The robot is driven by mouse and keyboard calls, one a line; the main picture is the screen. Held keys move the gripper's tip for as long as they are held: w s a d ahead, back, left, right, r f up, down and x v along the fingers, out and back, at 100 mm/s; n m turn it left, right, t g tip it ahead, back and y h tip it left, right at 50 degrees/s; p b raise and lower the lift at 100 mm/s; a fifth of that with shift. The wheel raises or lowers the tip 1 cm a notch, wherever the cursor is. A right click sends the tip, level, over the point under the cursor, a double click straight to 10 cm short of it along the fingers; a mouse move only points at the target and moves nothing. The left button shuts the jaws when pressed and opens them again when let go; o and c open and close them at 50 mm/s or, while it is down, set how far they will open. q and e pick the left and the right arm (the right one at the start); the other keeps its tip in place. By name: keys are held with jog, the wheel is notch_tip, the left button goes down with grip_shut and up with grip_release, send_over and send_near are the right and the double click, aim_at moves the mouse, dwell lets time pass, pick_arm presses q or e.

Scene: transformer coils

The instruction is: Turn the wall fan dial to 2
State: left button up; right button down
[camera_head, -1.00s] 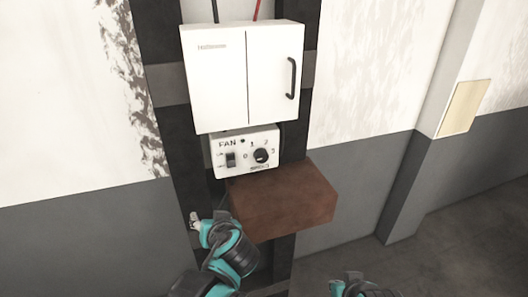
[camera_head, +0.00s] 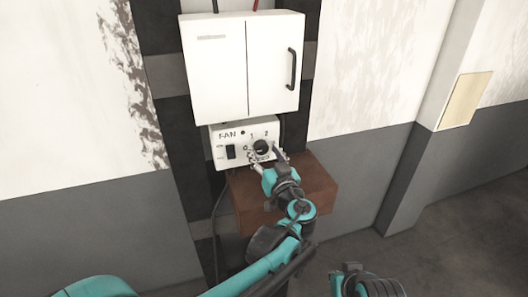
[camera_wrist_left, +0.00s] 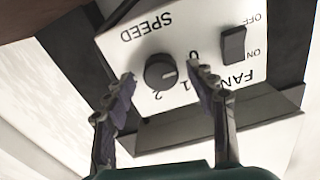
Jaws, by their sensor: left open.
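The fan box (camera_head: 220,161) is a white control panel below a white cabinet. Its round black dial (camera_head: 261,146) has number marks around it. In the left wrist view the panel is upside down and the dial (camera_wrist_left: 160,71) shows clearly. Its pale pointer line points roughly between 0 and 1. My left gripper (camera_head: 268,158) is open at the panel, and partly hides its lower right in the head view. In the wrist view its two fingers (camera_wrist_left: 161,70) stand on either side of the dial, with gaps visible. I cannot tell their depth. My right gripper is not seen.
A black rocker switch (camera_head: 230,152) sits left of the dial. The white cabinet (camera_head: 220,70) with a black handle hangs just above. A brown block (camera_head: 315,188) juts out below the panel. Part of my right arm (camera_head: 372,285) shows at lower right.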

pick_arm(q)
jog(key=shift+w+a, duration=0.15)
jog(key=shift+w, duration=0.1)
jog(key=shift+c, duration=0.2)
jog(key=c, duration=1.1)
